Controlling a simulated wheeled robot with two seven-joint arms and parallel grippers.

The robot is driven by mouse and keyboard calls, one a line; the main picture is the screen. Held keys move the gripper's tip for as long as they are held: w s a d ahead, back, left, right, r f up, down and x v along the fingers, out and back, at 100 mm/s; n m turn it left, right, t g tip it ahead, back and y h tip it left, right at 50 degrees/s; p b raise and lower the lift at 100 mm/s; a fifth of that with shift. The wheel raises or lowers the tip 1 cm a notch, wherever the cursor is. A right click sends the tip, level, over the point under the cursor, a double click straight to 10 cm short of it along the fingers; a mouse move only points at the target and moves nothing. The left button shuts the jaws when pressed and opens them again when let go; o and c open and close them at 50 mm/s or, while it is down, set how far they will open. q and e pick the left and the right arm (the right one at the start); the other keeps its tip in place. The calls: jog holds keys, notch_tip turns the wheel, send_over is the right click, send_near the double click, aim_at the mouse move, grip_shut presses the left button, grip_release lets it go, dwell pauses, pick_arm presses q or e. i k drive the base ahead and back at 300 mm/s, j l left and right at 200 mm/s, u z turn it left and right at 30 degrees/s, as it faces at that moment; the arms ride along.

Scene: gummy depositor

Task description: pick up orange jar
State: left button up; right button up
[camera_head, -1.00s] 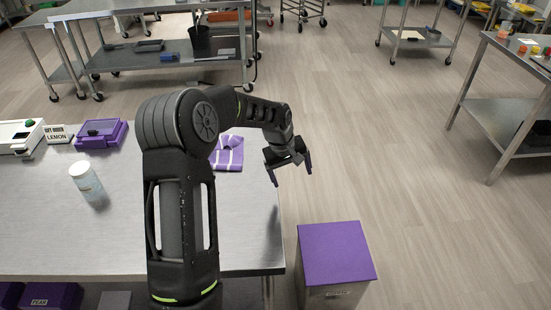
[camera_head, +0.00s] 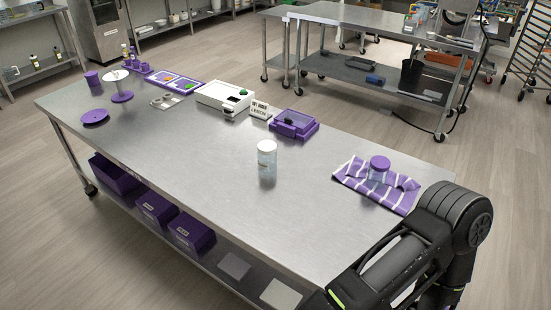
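I cannot make out an orange jar. A clear jar with a white lid (camera_head: 267,161) stands upright near the middle of the steel table (camera_head: 210,190); its contents look pale. A second jar with a purple lid (camera_head: 379,168) stands on a purple and white striped cloth (camera_head: 403,189) at the table's right end. My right arm comes in at the bottom right, close to the cloth, but its gripper is out of view. My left gripper is out of view too.
A white device (camera_head: 221,99), a lemon sign (camera_head: 259,112) and a purple case (camera_head: 294,124) line the back edge. A purple stand (camera_head: 120,96) and purple disc (camera_head: 95,117) are at the left. Purple bins (camera_head: 192,233) sit on the lower shelf. The table's middle left is clear.

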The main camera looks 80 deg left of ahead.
aim_at(266, 164)
jog(key=u, duration=2.35)
jog(key=i+j, duration=0.2)
jog(key=j, duration=0.15)
jog(key=i+j, duration=0.25)
jog(key=j+z, duration=0.15)
jog(key=z, duration=0.3)
jog(key=j+z, duration=0.15)
jog(key=z, duration=0.35)
jog(key=j+z, duration=0.15)
jog(key=z, duration=0.3)
jog(key=j+z, duration=0.1)
jog(key=z, duration=0.35)
jog(key=k+j+z, duration=0.85)
jog(key=k+j, duration=0.4)
jog(key=k, duration=0.2)
jog(key=i+j, duration=0.1)
jog(key=j+z, duration=0.05)
